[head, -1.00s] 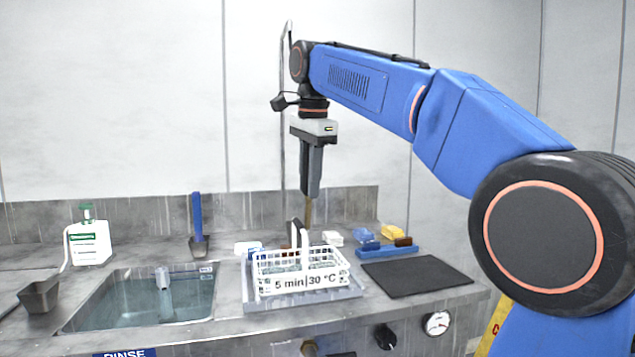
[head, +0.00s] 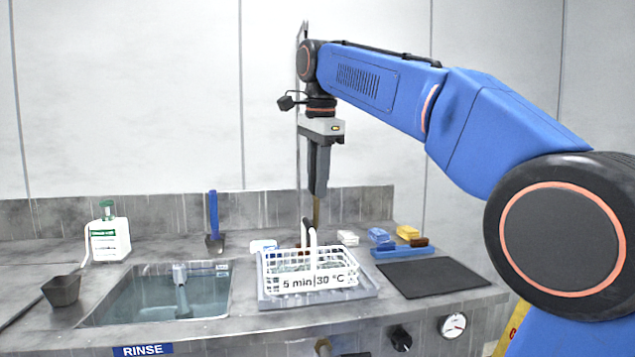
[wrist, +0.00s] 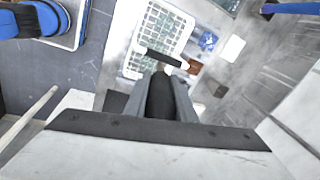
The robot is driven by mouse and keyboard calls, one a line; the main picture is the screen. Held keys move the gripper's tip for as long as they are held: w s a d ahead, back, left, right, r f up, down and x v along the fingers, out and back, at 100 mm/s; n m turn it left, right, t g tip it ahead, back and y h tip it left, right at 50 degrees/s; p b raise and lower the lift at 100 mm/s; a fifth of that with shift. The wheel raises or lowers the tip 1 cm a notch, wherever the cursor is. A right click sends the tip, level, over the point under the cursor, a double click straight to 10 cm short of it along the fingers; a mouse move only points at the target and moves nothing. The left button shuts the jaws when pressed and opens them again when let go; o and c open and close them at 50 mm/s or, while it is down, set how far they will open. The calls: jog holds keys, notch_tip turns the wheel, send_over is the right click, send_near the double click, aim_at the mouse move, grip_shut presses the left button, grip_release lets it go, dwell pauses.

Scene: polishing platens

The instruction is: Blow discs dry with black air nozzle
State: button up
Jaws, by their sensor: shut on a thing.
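The white wire basket (head: 345,262) stands on a grey tray (head: 372,292) right of the sink, with a "5 min | 30 °C" label on its front. Grey-green discs (wrist: 157,18) lie inside, partly hidden by the wires. My gripper (head: 318,190) points down above and just behind the basket, apart from it. It is shut on the black air nozzle (wrist: 160,98), which shows between the fingers in the wrist view. A thin brownish tip shows below the fingers in the head view. I cannot tell whether air is blowing.
The basket's tall handle (head: 313,250) rises below my gripper. A water-filled sink (head: 160,298) is at left, with a white bottle (head: 108,238) and a blue-handled tool (head: 213,215) behind. A dark mat (head: 432,277) and coloured blocks (head: 408,232) lie at right.

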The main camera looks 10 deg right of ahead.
dwell(0.6)
jog(key=a, duration=0.6)
jog(key=shift+a, duration=0.25)
dwell(0.3)
dwell(1.2)
jog(key=shift+r, duration=2.6)
